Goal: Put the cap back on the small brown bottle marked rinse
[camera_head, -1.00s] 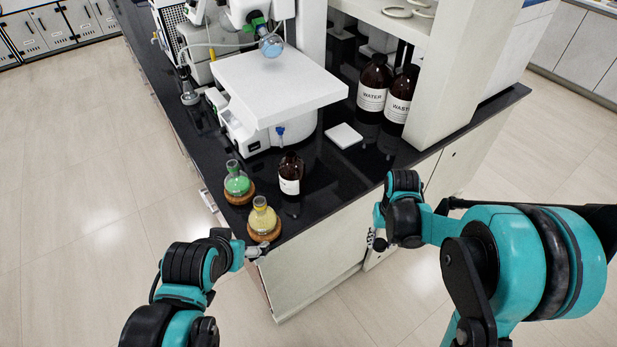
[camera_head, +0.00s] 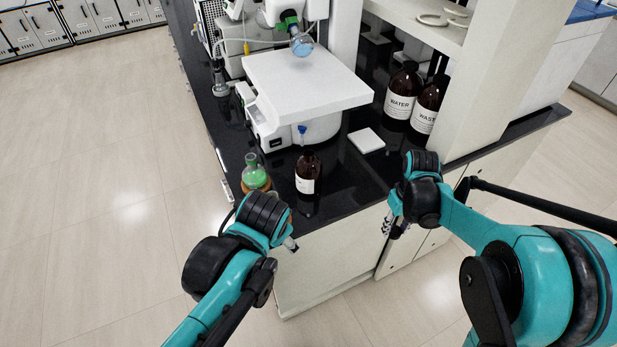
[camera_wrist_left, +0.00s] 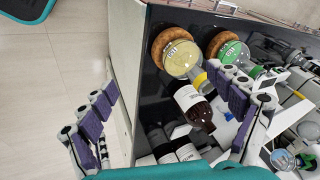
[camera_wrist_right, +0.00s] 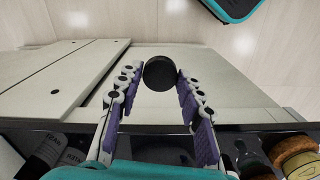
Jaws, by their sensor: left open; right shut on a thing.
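The small brown bottle (camera_head: 308,182), with a white label, stands upright near the front corner of the black bench top. It also shows in the left wrist view (camera_wrist_left: 193,106); its label is too small to read surely. My right gripper (camera_head: 391,229) is right of the bottle, in front of the bench edge. In the right wrist view it is shut on a round black cap (camera_wrist_right: 160,73) at its fingertips. My left gripper (camera_head: 290,245) is open and empty at the bench's front edge, below the bottle. The bottle's mouth is not clear.
A green flask (camera_head: 254,175) stands left of the bottle on a cork ring. A yellow flask (camera_wrist_left: 180,60) is close by, hidden behind my left arm in the head view. Large brown bottles (camera_head: 401,95), a white pad (camera_head: 366,141) and a white-topped device (camera_head: 305,80) stand behind.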

